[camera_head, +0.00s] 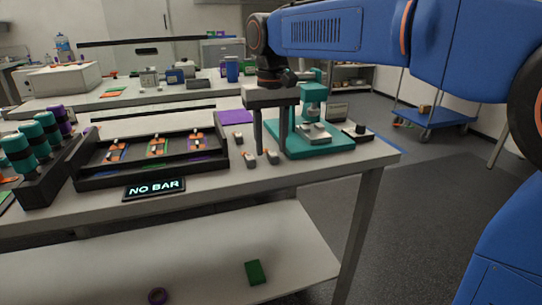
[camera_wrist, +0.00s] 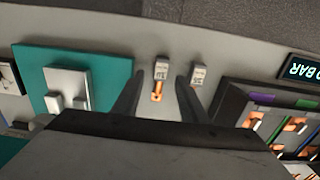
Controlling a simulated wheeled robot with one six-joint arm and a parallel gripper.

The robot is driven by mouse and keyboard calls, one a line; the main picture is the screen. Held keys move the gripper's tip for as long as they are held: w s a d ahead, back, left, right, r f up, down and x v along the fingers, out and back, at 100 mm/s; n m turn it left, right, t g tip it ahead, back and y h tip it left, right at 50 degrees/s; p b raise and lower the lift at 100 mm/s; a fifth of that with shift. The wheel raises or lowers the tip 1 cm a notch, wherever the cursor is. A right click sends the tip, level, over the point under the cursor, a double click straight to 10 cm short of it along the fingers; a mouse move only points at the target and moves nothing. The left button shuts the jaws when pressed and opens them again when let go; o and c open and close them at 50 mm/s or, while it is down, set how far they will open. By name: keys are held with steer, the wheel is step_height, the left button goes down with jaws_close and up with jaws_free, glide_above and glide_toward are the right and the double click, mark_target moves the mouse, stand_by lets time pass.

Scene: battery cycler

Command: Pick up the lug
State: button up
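Several small lugs with pale grey blocks and copper-coloured ends lie on the bench. One lug (camera_head: 272,157) is just in front of my gripper (camera_head: 271,149); a second lug (camera_head: 249,160) lies to its left, and a third (camera_head: 239,140) farther back. My gripper points down and is open, its two dark fingers apart. In the wrist view, one lug (camera_wrist: 160,76) shows in the gap between the fingertips of my gripper (camera_wrist: 159,80). Another lug (camera_wrist: 197,75) is just outside the right finger. Nothing is visibly held. I cannot tell the fingertips' exact height above the bench.
A teal press (camera_head: 312,140) stands close to the right of my gripper. A black tray (camera_head: 90,183) with coloured pads is at the left, behind a "NO BAR" sign (camera_head: 155,188). A purple mat (camera_head: 236,117) lies farther back.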

steer(key=shift+f, duration=0.5)
jaws_close()
steer(key=shift+r, duration=0.1)
